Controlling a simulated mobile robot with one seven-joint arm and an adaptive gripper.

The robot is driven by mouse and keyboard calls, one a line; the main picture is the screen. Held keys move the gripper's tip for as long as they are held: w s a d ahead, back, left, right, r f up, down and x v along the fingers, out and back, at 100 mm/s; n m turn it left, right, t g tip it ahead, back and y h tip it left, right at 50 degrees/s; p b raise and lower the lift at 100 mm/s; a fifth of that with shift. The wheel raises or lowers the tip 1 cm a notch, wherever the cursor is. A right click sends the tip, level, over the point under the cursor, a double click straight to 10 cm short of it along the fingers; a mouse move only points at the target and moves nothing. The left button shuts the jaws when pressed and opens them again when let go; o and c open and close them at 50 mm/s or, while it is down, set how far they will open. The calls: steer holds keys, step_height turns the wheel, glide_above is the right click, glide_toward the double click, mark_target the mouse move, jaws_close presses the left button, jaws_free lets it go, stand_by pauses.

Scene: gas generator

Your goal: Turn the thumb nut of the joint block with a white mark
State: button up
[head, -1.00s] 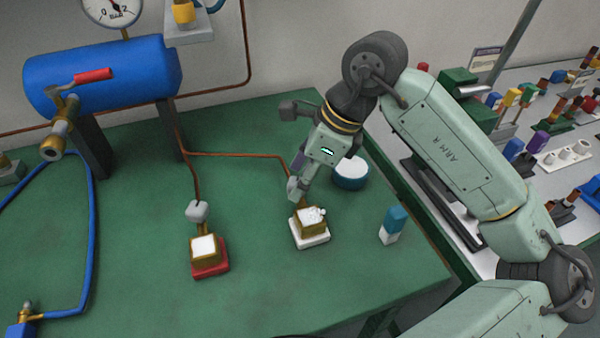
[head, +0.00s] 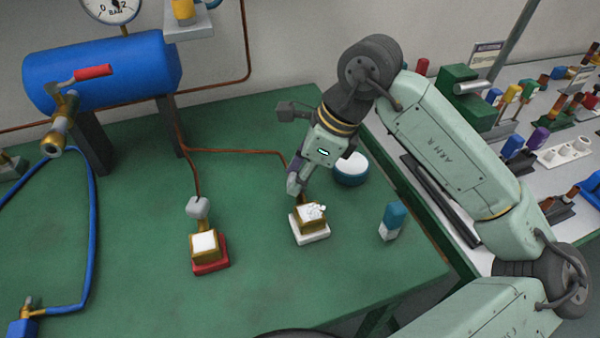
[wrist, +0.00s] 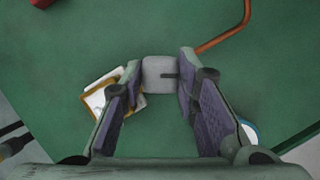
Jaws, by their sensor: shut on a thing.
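The joint block with the white base plate (head: 311,237) stands on the green table, right of the middle in the head view. Its brass body has a white top with small white bubble-like lumps (head: 317,211). In the wrist view its white and brass corner (wrist: 97,98) shows beside the left finger. My gripper (head: 293,186) reaches down behind this block. Its purple-padded fingers (wrist: 160,78) are shut on the grey thumb nut (wrist: 158,68), one on each side. The fingers mostly hide the nut in the head view.
A similar joint block on a red base (head: 211,268) with its own grey nut (head: 197,208) stands to the left. A round blue and white tub (head: 351,170) is close to my gripper. A blue and white block (head: 393,222) stands right. Copper pipe (head: 240,152) runs behind.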

jaws_close()
steer(key=shift+f+b, duration=0.15)
steer(key=shift+b, duration=0.35)
steer(key=shift+f+m+b, duration=0.15)
steer(key=shift+m+b, duration=0.45)
steer(key=shift+b, duration=0.35)
steer(key=m+b, duration=0.1)
steer(key=b, duration=0.1)
steer(key=m+t+b, duration=0.1)
steer(key=m+b, duration=0.1)
steer(key=b, duration=0.1)
steer(key=shift+s+f+t+h, duration=0.1)
steer(key=shift+t+h, duration=0.2)
steer(key=shift+h, duration=0.1)
steer(key=m+t+h+b, duration=0.1)
steer(key=m+b, duration=0.3)
steer(key=shift+s+a, duration=0.1)
steer(key=shift+a+r+m+t+h+b, duration=0.1)
steer(key=shift+r+m+t+h+b, duration=0.15)
steer(key=shift+m+b, duration=0.65)
steer(key=shift+r+m+t+h+b, duration=0.1)
steer(key=shift+m+h+b, duration=0.25)
steer(key=shift+m+b, duration=0.55)
